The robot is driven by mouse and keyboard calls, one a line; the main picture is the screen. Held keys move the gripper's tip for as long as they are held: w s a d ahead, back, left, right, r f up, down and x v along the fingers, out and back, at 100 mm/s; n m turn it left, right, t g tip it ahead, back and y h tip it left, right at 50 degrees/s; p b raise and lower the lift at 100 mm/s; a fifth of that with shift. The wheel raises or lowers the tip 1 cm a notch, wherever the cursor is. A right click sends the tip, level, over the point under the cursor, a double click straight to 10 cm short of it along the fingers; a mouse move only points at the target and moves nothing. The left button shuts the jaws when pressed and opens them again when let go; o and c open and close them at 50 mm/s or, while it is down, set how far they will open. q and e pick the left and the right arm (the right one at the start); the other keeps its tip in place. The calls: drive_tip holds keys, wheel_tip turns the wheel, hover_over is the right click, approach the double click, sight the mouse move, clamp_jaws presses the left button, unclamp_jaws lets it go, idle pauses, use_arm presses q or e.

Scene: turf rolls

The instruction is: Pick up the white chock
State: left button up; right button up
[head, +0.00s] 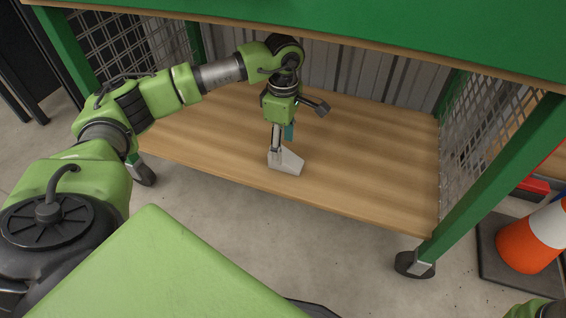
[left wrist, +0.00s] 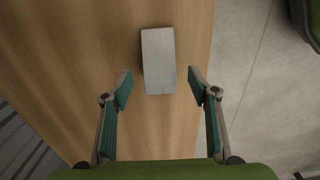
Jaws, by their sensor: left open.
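The white chock (head: 287,162) lies on the wooden lower shelf of the green cart, near its front edge. In the left wrist view the white chock (left wrist: 158,60) shows from above as a pale block, just beyond and between my left fingertips. My left gripper (head: 281,148) points down over the chock in the head view and hides part of it. In the left wrist view my left gripper (left wrist: 160,88) is open, with teal pads apart and nothing between them but the chock's near end. My right gripper is not seen.
The wooden shelf (head: 370,165) is otherwise bare. A green top (head: 400,25) overhangs it, with mesh sides and green posts. An orange and white cone (head: 530,240) stands on the floor at the right. A red object (head: 532,186) lies behind it.

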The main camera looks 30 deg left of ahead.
sight(283, 154)
use_arm(q)
drive_tip(key=shift+f+b, duration=2.45)
drive_tip(key=shift+f, duration=0.2)
drive_tip(key=shift+r, duration=0.1)
drive_tip(key=shift+c, duration=0.3)
drive_tip(key=c, duration=1.3)
